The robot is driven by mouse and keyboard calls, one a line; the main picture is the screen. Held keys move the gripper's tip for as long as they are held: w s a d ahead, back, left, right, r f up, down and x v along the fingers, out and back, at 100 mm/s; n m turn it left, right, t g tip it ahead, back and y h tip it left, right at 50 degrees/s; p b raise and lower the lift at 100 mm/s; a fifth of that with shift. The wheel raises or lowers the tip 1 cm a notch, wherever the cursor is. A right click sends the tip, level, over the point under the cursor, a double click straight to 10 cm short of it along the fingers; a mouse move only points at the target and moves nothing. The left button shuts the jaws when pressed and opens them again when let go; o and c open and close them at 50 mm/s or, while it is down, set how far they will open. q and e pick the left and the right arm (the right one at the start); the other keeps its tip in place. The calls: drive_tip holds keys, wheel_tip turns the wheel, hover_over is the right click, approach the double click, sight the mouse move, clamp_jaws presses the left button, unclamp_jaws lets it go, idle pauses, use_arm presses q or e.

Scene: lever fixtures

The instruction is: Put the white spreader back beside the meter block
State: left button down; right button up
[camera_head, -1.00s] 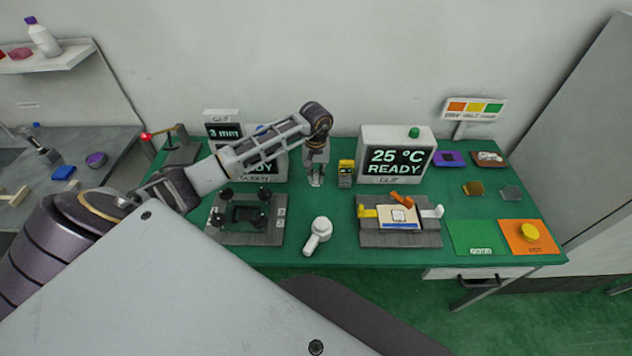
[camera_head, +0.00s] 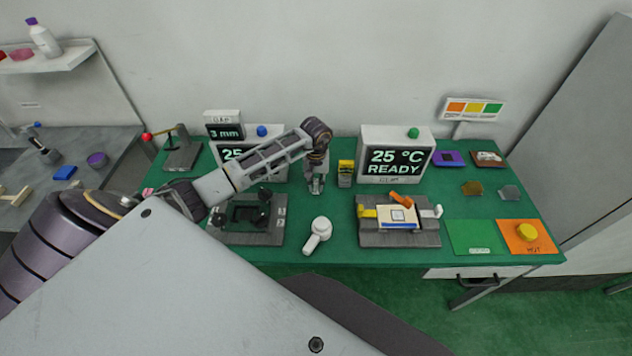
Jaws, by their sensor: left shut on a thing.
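My left gripper (camera_head: 316,187) points down at the back middle of the green table, just left of the small yellow meter block (camera_head: 346,173). It is shut on a small pale thing, which I take for the white spreader; the fingers hide most of it. I cannot tell whether its lower end touches the table. The meter block stands upright, a small gap from the fingers. My right gripper is not in view.
A white round-headed tool with a handle (camera_head: 318,236) lies in front. A dark fixture (camera_head: 250,238) stands left, a lever fixture (camera_head: 399,236) right. Display boxes stand behind, one reading 25 °C READY (camera_head: 398,145). Green table (camera_head: 335,210) is clear before the gripper.

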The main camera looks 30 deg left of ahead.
sight(316, 180)
use_arm(q)
drive_tip(key=shift+f, duration=0.2)
drive_tip(key=c, duration=1.4)
unclamp_jaws()
drive_tip(key=shift+c, duration=0.2)
drive_tip(key=shift+o, duration=0.4)
drive_tip(key=shift+r, duration=0.25)
drive_tip(key=shift+r, duration=0.65)
wheel_tip(316, 180, up, 11)
drive_tip(key=b, duration=0.2)
drive_tip(key=shift+f, duration=0.2)
